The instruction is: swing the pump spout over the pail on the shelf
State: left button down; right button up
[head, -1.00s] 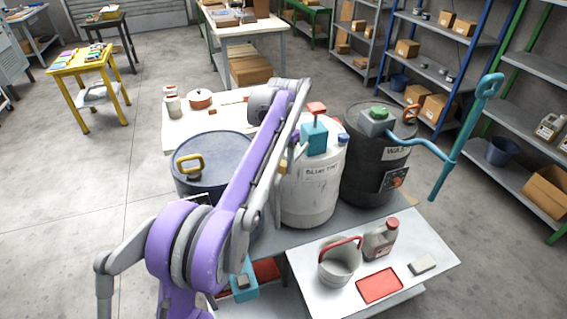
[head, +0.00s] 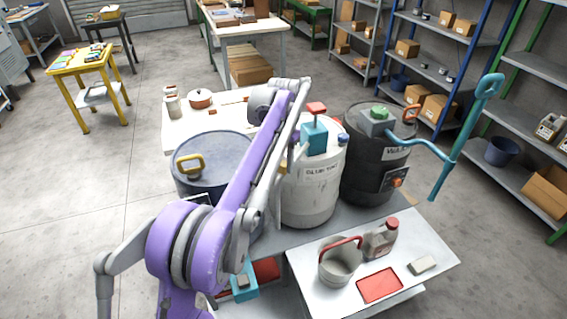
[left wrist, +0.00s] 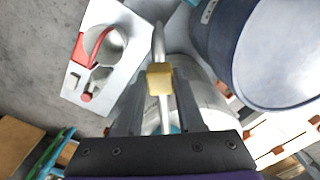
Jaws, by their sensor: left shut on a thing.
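The white drum (head: 310,195) stands between two others and carries a teal pump (head: 314,135) with a red top. In the left wrist view, a grey spout (left wrist: 158,42) with a yellow grip (left wrist: 160,80) runs out between my fingers. My left gripper (left wrist: 159,84) is shut on the yellow grip. In the head view my arm hides most of the gripper and spout. The grey pail (head: 340,265) with a red handle stands on the white shelf (head: 430,245). In the wrist view the spout's tip is beside the pail (left wrist: 108,46), apart from it. My right gripper is not in view.
A blue-grey drum (head: 215,155) stands left of the white drum. A black drum (head: 375,185) with a long teal bent pipe (head: 470,125) stands to its right. A grey jug (head: 380,243), a red mat (head: 380,286) and a small block (head: 422,266) share the shelf.

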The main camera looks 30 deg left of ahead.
pick_arm(q)
jog(key=shift+d, duration=0.15)
jog(key=w+d+n+p, duration=0.2)
jog(key=d+n, duration=0.3)
jog(key=d, duration=0.3)
jog(key=w+d+n+p, duration=0.2)
jog(key=w+d+n, duration=0.3)
jog(key=d, duration=0.3)
jog(key=shift+w+p, duration=0.25)
jog(key=shift+p, duration=0.1)
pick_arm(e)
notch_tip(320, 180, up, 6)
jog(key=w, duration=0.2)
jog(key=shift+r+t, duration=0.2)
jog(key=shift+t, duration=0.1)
pick_arm(q)
jog(key=c, duration=0.9)
grip_release()
jog(key=o, duration=0.4)
jog(key=shift+w+d, duration=0.1)
jog(key=shift+w, duration=0.05)
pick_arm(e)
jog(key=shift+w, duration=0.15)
